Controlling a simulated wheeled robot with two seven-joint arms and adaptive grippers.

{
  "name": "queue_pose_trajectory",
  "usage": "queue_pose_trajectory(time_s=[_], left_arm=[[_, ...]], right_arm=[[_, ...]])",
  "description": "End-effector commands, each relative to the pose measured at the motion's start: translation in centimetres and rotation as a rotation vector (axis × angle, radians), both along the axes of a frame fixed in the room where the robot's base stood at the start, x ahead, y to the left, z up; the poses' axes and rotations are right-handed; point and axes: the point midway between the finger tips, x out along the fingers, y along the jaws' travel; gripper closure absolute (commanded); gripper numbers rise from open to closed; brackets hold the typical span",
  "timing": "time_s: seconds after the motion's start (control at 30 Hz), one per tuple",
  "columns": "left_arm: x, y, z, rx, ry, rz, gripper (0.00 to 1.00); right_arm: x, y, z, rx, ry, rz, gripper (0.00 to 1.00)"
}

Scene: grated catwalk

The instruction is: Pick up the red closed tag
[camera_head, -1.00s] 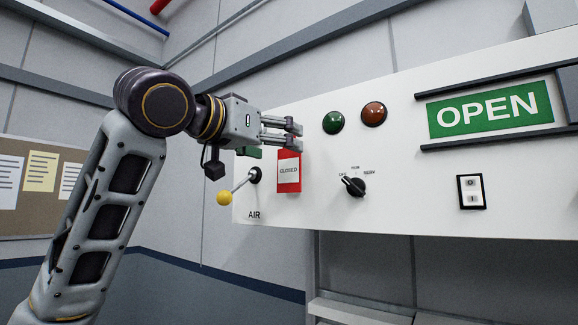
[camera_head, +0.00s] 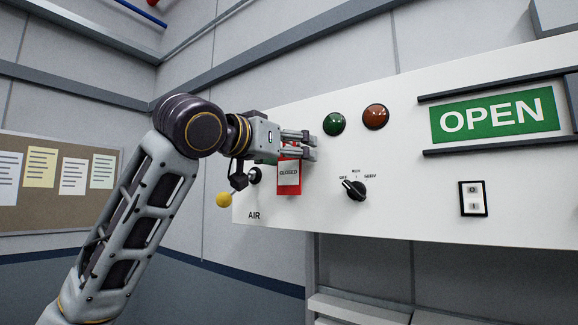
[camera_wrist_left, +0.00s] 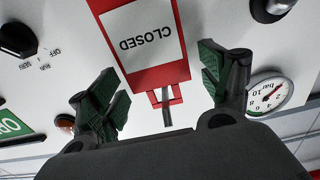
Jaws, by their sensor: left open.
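The red closed tag (camera_head: 289,179) hangs on the white panel, left of the green lamp. It has a white label reading CLOSED. In the left wrist view the tag (camera_wrist_left: 148,45) appears upside down, its narrow red top loop (camera_wrist_left: 166,97) around a dark peg (camera_wrist_left: 167,117). My left gripper (camera_head: 311,146) is at the tag's upper end in the head view. In the left wrist view my left gripper (camera_wrist_left: 165,85) is open, with one green-padded finger on each side of the tag's top. Neither finger visibly touches the tag. My right gripper is not in view.
The panel (camera_head: 400,200) carries a green lamp (camera_head: 334,124), a red lamp (camera_head: 375,116), a rotary knob (camera_head: 354,188), a rocker switch (camera_head: 473,198) and an OPEN sign (camera_head: 495,114). A yellow-ended lever (camera_head: 223,200) juts out left of the tag. A gauge (camera_wrist_left: 269,95) is near the finger.

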Motion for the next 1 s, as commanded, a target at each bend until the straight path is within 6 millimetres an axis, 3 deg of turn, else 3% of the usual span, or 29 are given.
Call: queue_pose_trajectory(time_s=[0.47, 0.8, 1.0], left_arm=[[0.08, -0.02, -0.07, 0.0, 0.0, 0.001, 0.21], [0.07, -0.01, -0.06, 0.0, 0.0, 0.001, 0.61], [0.07, -0.01, -0.05, 0.0, 0.0, 0.001, 0.62]], right_arm=[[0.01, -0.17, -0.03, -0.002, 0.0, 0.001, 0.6], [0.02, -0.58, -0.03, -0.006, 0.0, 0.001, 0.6], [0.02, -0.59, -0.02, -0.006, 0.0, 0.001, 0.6]])
